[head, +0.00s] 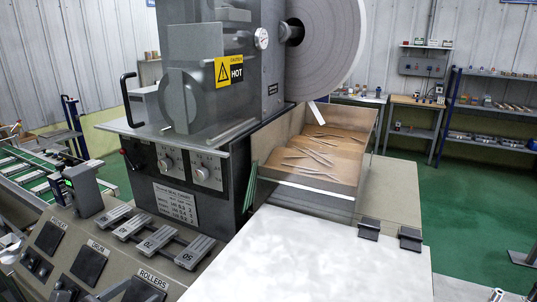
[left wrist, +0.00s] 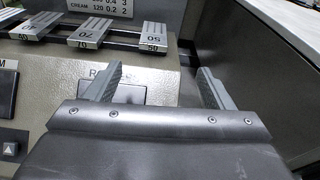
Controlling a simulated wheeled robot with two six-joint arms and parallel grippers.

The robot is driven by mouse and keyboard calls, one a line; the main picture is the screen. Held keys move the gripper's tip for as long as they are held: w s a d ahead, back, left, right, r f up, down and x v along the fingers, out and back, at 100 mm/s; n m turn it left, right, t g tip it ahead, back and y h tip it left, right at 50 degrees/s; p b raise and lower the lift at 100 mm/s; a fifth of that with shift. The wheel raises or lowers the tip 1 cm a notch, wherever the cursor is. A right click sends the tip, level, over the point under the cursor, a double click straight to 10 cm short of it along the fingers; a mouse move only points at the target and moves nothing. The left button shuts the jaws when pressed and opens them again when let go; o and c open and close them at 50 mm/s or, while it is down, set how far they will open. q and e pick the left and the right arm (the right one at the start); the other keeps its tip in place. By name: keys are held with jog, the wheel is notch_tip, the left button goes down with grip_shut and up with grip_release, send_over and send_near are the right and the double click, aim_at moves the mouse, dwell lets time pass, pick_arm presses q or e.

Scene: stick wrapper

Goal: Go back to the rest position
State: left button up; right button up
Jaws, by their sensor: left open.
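My left gripper (left wrist: 158,82) is open in the left wrist view, its two grey fingers spread wide with nothing held between them. It is over the sloped control panel, near the panel key labelled ROLLERS (head: 147,288). In the head view only a little of it shows, low at the bottom left edge. My right gripper is not seen in either view.
The wrapping machine (head: 215,95) with a HOT label and a large paper reel (head: 325,45) stands ahead. A tray (head: 310,192) holds several loose sticks. Numbered levers (head: 195,252) rise beside the panel. The white tabletop (head: 310,255) is mostly clear, with two dark blocks (head: 369,229) at its far edge.

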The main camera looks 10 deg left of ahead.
pick_arm(q)
jog(key=s+a+r+n+t+y, duration=0.15)
jog(key=r+n+t, duration=0.25)
jog(key=n, duration=0.4)
jog(key=s+r+n+t+y, duration=0.2)
jog(key=r+n+t+y, duration=0.15)
jog(key=n, duration=0.35)
jog(key=s+a+f+n+g+y, duration=0.35)
jog(key=f+n+g+y, duration=0.2)
jog(key=n, duration=0.45)
jog(key=s+a+f+n+g+y, duration=0.35)
jog(key=a+n+y, duration=0.2)
jog(key=n, duration=0.45)
jog(key=s+d+f+n+g+h, duration=0.5)
jog(key=s+d+f+g+h, duration=0.45)
jog(key=s+d+f, duration=0.45)
notch_tip(320, 180, down, 30)
jog(key=w+a+g+b, duration=0.2)
jog(key=b, duration=0.1)
jog(key=s+d+f+b, duration=0.1)
jog(key=s+f+b, duration=0.1)
jog(key=s+f, duration=1.2)
notch_tip(320, 180, down, 3)
jog(key=shift+s+f+g+b, duration=0.1)
jog(key=shift+s+g+b, duration=0.2)
jog(key=shift+s+g, duration=0.1)
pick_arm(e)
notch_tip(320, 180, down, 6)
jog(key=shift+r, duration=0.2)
